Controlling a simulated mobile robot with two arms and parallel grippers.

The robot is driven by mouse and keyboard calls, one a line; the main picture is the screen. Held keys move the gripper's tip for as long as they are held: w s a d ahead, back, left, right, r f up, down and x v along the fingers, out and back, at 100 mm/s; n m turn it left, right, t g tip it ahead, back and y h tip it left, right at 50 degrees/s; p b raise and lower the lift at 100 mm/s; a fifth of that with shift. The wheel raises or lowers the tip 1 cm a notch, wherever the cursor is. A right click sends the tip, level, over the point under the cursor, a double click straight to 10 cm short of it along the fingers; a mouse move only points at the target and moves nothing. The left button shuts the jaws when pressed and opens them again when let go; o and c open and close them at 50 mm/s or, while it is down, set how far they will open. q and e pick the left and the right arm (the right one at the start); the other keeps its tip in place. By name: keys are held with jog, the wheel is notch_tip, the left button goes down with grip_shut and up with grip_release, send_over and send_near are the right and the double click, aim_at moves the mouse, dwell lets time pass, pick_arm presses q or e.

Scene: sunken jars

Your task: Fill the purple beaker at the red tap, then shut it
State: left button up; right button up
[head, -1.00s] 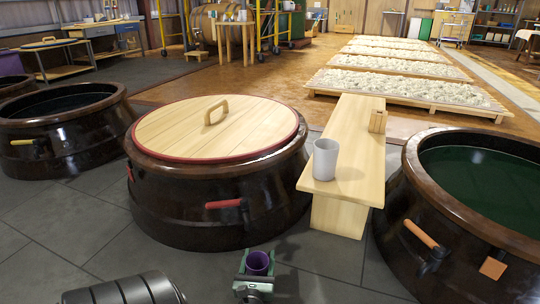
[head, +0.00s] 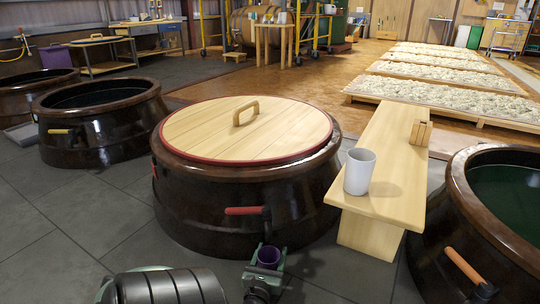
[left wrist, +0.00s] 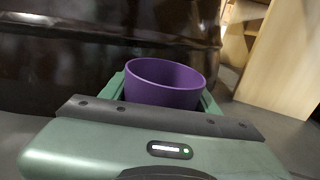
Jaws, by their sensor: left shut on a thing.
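The purple beaker (head: 269,260) is upright in my left gripper (head: 266,255), low over the floor in front of the lidded jar (head: 215,215). In the left wrist view the beaker (left wrist: 165,85) sits between the green fingers of the gripper (left wrist: 165,95). I see no liquid in it, but its bottom is hidden. The red tap (head: 245,210) is on the jar's front, its red handle lying about level and pointing left. The beaker is below and slightly right of it in the picture, apart from it. No stream shows. My right gripper is out of view.
A wooden bench (head: 395,165) with a white cup (head: 360,171) stands right of the lidded jar. An open jar with an orange-handled tap (head: 465,266) is at right; one with a yellow-handled tap (head: 60,131) is at left. The tiled floor (head: 60,235) at front left is clear.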

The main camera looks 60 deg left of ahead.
pick_arm(q)
jog(key=shift+f, duration=0.25)
dwell(0.4)
jog(key=o, duration=1.7)
jog(key=shift+s+d+p, duration=0.25)
jog(key=shift+p, duration=0.05)
jog(key=p+v, duration=0.3)
jog(key=v, duration=0.3)
jog(key=shift+d+r+p, duration=0.1)
jog(key=shift+d+p, duration=0.2)
jog(key=shift+p, duration=0.05)
jog(key=shift+s+d, duration=0.25)
jog(key=shift+d, duration=0.05)
